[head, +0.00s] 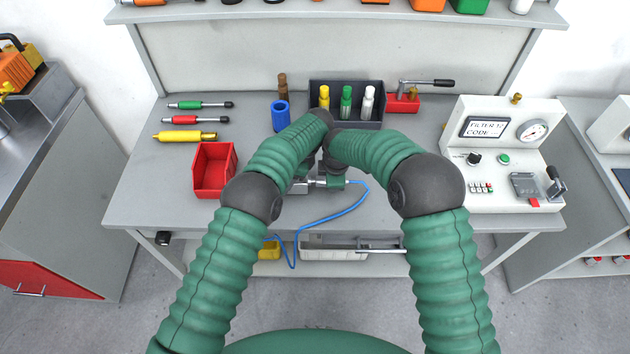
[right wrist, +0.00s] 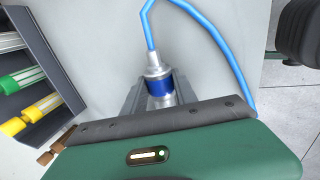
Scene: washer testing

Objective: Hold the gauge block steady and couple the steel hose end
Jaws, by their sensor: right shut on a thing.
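The steel hose end (right wrist: 154,72), with a blue band, sits between the fingers of my right gripper (right wrist: 160,95) in the right wrist view. My right gripper is shut on it, and a blue hose (right wrist: 205,25) runs from its end. In the head view the hose end (head: 322,182) is low over the bench's front middle, its hose (head: 335,217) looping over the front edge. A grey metal piece (head: 298,187), perhaps the gauge block, shows just left of it. My left gripper is mostly hidden under my arms there; its jaws cannot be made out. Whether hose end and block touch is unclear.
A red bin (head: 214,170) and tools are left; a test panel (head: 502,185) with a gauge is right. A blue cup (head: 280,116) stands near the tray.

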